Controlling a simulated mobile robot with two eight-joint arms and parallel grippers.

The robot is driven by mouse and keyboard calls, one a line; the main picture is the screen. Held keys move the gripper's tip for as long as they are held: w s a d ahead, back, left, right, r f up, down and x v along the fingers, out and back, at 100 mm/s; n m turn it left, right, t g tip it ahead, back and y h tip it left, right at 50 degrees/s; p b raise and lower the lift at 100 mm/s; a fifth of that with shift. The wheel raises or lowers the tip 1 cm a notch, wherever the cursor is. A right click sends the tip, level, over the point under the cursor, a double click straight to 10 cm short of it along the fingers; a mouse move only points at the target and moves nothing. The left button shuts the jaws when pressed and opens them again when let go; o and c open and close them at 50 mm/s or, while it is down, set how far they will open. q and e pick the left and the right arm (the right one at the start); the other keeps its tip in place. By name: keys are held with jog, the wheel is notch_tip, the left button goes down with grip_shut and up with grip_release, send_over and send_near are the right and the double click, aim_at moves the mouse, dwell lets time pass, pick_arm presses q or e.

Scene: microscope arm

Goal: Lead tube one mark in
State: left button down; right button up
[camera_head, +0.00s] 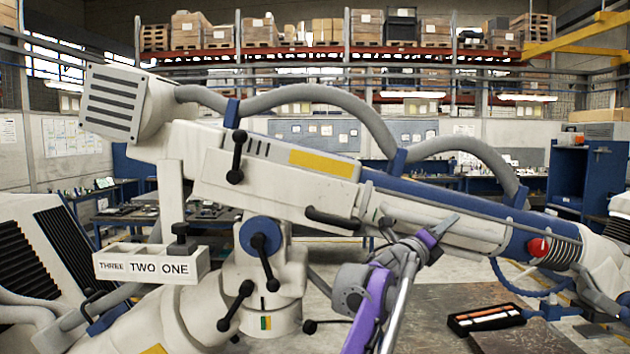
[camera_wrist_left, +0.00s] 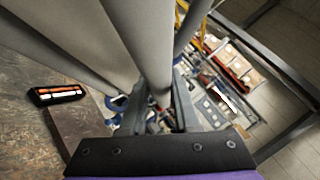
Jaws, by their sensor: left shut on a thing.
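The white microscope arm (camera_head: 270,180) slants across the head view, with its square ribbed head (camera_head: 115,105) at upper left. Below it is a box lettered THREE, TWO, ONE (camera_head: 152,267). A dark knob-like piece (camera_head: 181,240) stands over the ONE end, near a pale post (camera_head: 172,195). My left gripper (camera_head: 437,236) is at the underside of the arm's long tube (camera_head: 475,232). In the left wrist view its fingers (camera_wrist_left: 163,112) are closed around a grey round part (camera_wrist_left: 150,55); the exact contact is hard to see. My right gripper is not in view.
A black tray with orange and white bars (camera_head: 486,318) lies on a dark surface (camera_head: 440,310) at lower right. Black levers (camera_head: 262,260) stick out from the arm's joint. Grey hoses (camera_head: 300,95) arch over the arm. A red knob (camera_head: 538,247) sits at right.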

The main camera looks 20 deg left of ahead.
pick_arm(q)
jog(key=shift+s+a+r, duration=0.1)
jog(key=shift+a+r, duration=0.05)
jog(key=shift+a, duration=0.1)
jog(key=shift+s+a+r, duration=0.15)
jog(key=shift+s+a, duration=0.05)
jog(key=shift+a, duration=0.25)
jog(key=shift+s+a+r, duration=0.1)
jog(key=shift+s+a, duration=0.05)
jog(key=shift+a, duration=0.3)
grip_release()
dwell(0.5)
jog(key=shift+f, duration=0.1)
